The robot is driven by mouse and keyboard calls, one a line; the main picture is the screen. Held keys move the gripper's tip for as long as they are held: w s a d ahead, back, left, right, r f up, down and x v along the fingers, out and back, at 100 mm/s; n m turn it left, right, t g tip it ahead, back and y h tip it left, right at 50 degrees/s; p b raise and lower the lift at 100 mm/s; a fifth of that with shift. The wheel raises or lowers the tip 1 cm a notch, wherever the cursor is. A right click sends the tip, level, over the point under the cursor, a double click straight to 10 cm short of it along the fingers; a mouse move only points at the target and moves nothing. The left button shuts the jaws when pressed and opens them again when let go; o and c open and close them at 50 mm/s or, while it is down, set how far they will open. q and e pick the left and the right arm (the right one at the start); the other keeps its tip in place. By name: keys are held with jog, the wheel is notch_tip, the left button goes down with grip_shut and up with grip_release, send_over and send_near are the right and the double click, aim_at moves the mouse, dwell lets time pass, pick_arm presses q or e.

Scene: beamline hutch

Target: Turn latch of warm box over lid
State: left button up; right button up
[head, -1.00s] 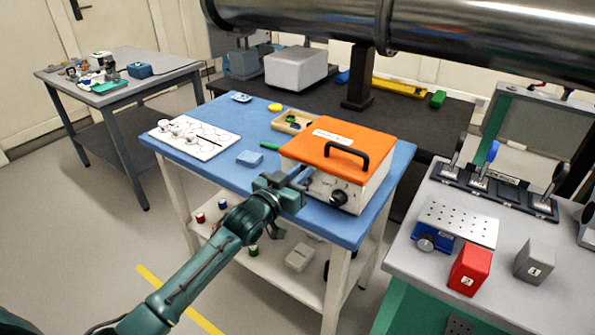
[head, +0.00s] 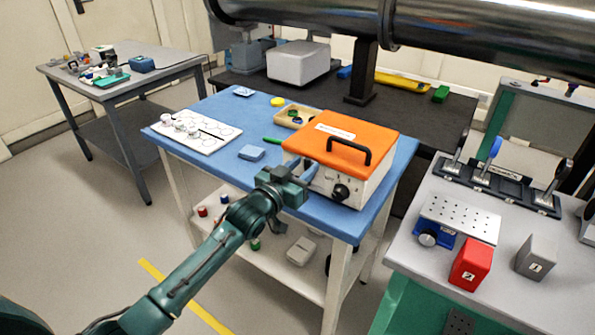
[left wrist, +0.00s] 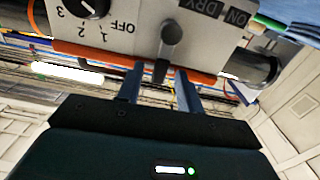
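The warm box (head: 318,178) stands on the blue table top, its orange lid (head: 352,137) down, with a black handle on it. Its white front carries a black dial (head: 341,192). In the left wrist view the front (left wrist: 135,30) appears upside down, with the dial (left wrist: 95,5) at upper left. The grey latch (left wrist: 171,42) points down in that view, its tip over the orange lid edge (left wrist: 75,50). My left gripper (left wrist: 159,88) is open, its fingers either side of the latch tip; contact cannot be told. In the head view my left gripper (head: 304,175) is at the box's front left.
The blue table (head: 225,108) also holds a white board with small pots (head: 200,132), a blue block (head: 251,153) and a tray of small parts (head: 298,117). A grey bench (head: 405,262) with a red block (head: 470,262) stands right. A large metal pipe (head: 480,38) crosses above.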

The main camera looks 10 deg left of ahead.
pick_arm(q)
jog(key=v, duration=1.3)
jog(key=shift+b, duration=0.4)
pick_arm(e)
jog(key=shift+a, duration=0.15)
